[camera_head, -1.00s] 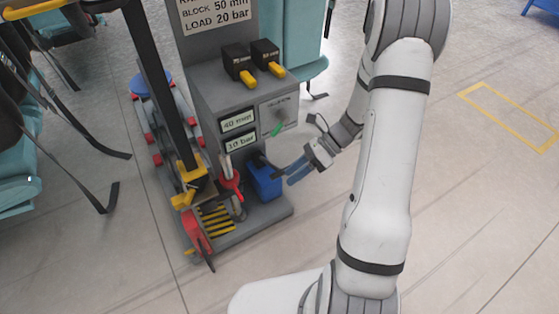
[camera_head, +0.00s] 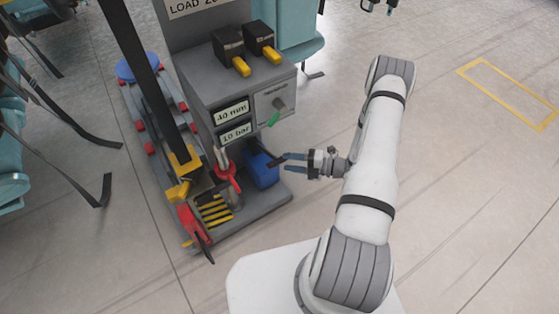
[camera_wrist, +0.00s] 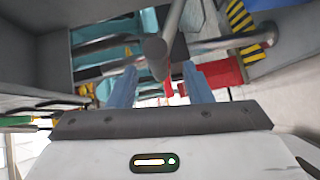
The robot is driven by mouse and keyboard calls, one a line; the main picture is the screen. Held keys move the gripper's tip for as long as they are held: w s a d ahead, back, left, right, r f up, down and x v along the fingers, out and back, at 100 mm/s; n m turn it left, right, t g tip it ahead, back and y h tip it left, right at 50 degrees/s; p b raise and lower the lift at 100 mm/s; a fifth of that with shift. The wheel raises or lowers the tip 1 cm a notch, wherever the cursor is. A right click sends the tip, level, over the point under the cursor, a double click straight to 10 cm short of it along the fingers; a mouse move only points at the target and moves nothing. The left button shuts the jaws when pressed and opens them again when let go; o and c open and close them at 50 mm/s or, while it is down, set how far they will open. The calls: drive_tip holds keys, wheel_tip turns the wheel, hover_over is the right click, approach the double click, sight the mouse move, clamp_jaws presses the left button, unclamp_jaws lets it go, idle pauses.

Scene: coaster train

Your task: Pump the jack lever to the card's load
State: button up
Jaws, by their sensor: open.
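The jack (camera_head: 228,188) is red, low on the grey stand, with a grey lever rising from it; my gripper is just to its right. The card (camera_head: 196,6) is cut off at the top and shows only the start of its LOAD line. The stand's displays read 40 mm (camera_head: 231,113) and 10 bar (camera_head: 235,134). My gripper (camera_head: 281,162) is open and points left in front of the blue box (camera_head: 263,170). In the wrist view, a grey rod (camera_wrist: 157,48), seemingly the lever, shows between the fingers (camera_wrist: 160,84). I cannot tell whether they touch it.
The floor to the right is clear.

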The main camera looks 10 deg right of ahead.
sight(279, 161)
drive_tip(key=shift+b+x, duration=0.45)
drive_tip(key=shift+x, duration=1.75)
drive_tip(key=shift+c, duration=0.3)
clamp_jaws()
